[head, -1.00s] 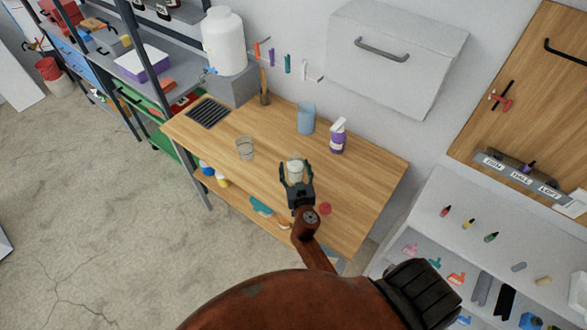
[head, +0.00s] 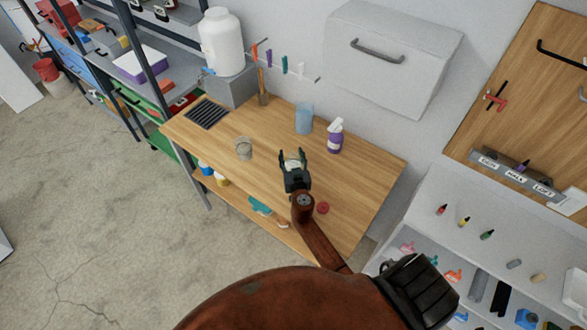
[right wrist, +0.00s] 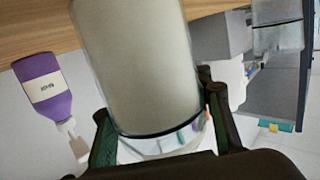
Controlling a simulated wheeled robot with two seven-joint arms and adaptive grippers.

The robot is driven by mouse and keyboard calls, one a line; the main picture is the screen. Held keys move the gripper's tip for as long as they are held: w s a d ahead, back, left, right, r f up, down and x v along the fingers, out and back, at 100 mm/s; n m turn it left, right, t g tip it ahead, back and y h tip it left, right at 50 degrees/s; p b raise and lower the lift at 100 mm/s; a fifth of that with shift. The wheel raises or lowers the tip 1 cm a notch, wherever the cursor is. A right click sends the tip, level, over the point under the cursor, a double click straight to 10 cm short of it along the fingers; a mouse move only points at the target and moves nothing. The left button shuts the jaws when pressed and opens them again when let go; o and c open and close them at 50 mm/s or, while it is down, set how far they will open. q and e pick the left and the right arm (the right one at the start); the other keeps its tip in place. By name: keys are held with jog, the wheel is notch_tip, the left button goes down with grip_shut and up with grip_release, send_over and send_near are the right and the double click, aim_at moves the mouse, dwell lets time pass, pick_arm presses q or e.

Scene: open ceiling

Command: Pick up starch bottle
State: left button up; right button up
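A purple spray bottle (head: 335,140) with a white trigger head stands on the wooden workbench. It also shows in the right wrist view (right wrist: 48,88), upside down, with a pale label whose print I cannot read surely. My right gripper (head: 293,154) is over the bench, left of the purple bottle and apart from it. Its fingers stand apart on both sides of a greyish round container (right wrist: 140,65) with a clear end band. I cannot tell whether they press on it. In the head view the fingers mostly hide this container. My left gripper is not in view.
A blue cup (head: 304,118) stands behind the gripper, and a clear glass (head: 244,149) stands to its left. A red round item (head: 322,208) lies near my right wrist. A large white dispenser (head: 222,42) stands at the back left. The workbench's (head: 370,175) right end is mostly clear.

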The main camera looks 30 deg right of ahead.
jog(key=shift+r, duration=0.1)
grip_shut()
dwell(0.3)
notch_tip(320, 180, up, 10)
jog(key=p, duration=0.3)
jog(key=shift+p, duration=0.35)
